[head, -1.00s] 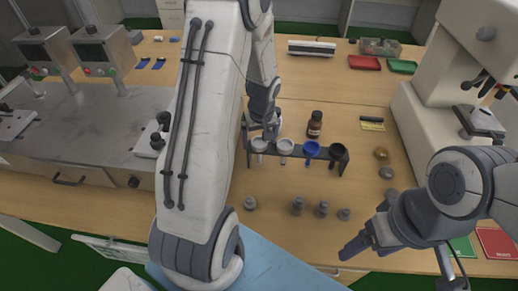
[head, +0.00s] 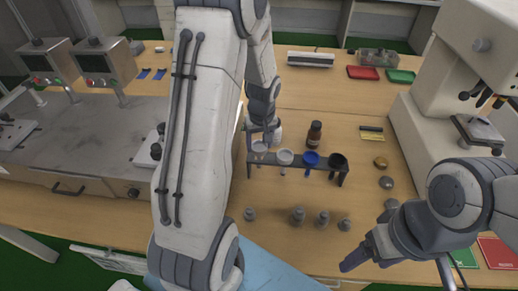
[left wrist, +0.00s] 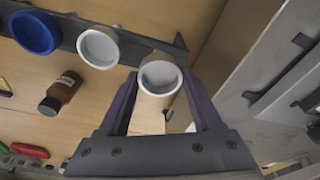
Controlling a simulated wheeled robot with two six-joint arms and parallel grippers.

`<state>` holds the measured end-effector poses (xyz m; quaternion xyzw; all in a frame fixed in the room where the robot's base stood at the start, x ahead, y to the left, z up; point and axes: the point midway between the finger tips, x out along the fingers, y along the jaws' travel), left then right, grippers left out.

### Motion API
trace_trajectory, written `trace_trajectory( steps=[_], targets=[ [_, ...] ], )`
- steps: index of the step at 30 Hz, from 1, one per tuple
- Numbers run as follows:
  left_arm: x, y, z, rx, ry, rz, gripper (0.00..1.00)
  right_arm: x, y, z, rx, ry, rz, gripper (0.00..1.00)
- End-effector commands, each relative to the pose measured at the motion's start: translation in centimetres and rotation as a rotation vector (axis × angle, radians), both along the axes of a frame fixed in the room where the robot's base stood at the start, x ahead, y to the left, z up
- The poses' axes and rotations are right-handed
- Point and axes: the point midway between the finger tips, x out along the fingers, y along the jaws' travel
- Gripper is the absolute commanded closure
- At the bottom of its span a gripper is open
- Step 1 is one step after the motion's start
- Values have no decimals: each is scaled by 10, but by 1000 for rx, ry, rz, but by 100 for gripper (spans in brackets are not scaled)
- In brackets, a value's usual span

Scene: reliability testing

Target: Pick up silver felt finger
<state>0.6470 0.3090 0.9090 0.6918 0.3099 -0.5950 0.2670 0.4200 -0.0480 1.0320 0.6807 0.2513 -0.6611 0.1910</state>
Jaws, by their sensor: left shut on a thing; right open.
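A dark rack (head: 297,164) on the table holds a row of round cup-like felt fingers. The leftmost is pale silver-grey (head: 259,148); beside it are a whitish one (head: 285,157), a blue one (head: 311,159) and a black one (head: 337,161). My left gripper (head: 262,130) is at the leftmost one. In the left wrist view, its fingers are shut on this silver felt finger (left wrist: 160,77), rim toward the camera. I cannot tell whether it is clear of the rack. My right gripper (head: 364,252) is open and empty near the front table edge.
A brown bottle (head: 314,133) stands just behind the rack. Several small metal weights, one here (head: 298,215), stand in front of it. A large white instrument (head: 435,110) stands at right. Red (head: 363,73) and green (head: 400,76) trays lie at the back.

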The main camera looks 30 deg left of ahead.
Motion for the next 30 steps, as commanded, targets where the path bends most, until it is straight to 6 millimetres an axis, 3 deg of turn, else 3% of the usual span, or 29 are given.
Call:
trace_trajectory(
  steps=[18,24,30],
  targets=[
    [1,0,129,2,-4,1,100,0,0,4,0,0,0,24],
    [0,0,147,1,-1,0,100,0,0,5,0,0,0,24],
    [0,0,151,1,-1,0,100,0,0,5,0,0,0,24]
  ],
)
